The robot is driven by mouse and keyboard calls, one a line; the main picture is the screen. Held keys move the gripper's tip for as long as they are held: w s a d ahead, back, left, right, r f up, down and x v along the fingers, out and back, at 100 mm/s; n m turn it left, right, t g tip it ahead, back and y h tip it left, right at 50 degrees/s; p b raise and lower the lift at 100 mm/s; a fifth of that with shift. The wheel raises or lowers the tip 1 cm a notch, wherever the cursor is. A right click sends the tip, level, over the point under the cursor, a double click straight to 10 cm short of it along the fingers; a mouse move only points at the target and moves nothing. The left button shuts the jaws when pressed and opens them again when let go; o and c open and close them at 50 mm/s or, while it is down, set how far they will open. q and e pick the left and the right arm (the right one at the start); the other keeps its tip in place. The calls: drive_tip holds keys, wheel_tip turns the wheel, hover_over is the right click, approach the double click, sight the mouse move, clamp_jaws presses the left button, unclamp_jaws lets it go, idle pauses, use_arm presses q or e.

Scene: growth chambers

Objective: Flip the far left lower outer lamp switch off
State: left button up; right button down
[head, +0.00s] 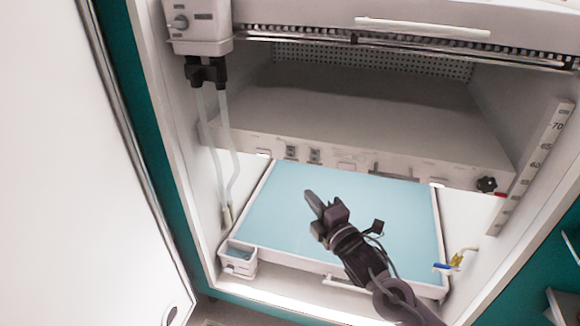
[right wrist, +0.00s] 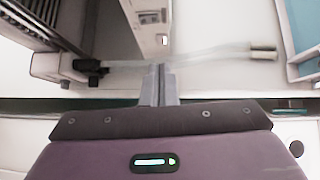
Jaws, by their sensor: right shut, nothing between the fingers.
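The lower lamp shelf's front panel (head: 350,166) spans the chamber. Near its left end sit two small dark switches side by side: the outer left one (head: 290,152) and its neighbour (head: 315,155). Their positions are too small to read. My right gripper (head: 309,196) is shut and empty, below the switches in the picture and over the blue tray, with a visible gap to the panel. In the right wrist view its closed fingers (right wrist: 158,82) point toward the panel's end, where a switch-like part (right wrist: 150,17) shows. My left gripper is not in view.
A control box (head: 198,25) with a knob and clear tubes (head: 231,165) hang at the left wall. A blue tray (head: 265,205) covers the floor, with a small white bin (head: 238,268) at its front left. A black knob (head: 487,184) and height scale (head: 537,165) are at the right.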

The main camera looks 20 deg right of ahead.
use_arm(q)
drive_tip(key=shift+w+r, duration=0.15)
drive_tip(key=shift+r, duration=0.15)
use_arm(e)
drive_tip(key=shift+s+a+r+n, duration=0.1)
drive_tip(key=shift+a+r+n, duration=0.1)
drive_tip(key=shift+r, duration=0.3)
drive_tip(key=shift+a+r+n, duration=0.1)
drive_tip(key=shift+a+r, duration=0.05)
drive_tip(key=shift+r, duration=0.3)
approach(286, 149)
drive_tip(key=w+a, duration=0.3)
drive_tip(key=w+d, duration=0.2)
drive_tip(key=shift+w, duration=0.3)
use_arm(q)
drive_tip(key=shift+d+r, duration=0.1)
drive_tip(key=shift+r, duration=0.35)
use_arm(e)
drive_tip(key=shift+w, duration=0.1)
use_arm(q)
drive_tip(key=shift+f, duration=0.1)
use_arm(e)
drive_tip(key=shift+r, duration=0.1)
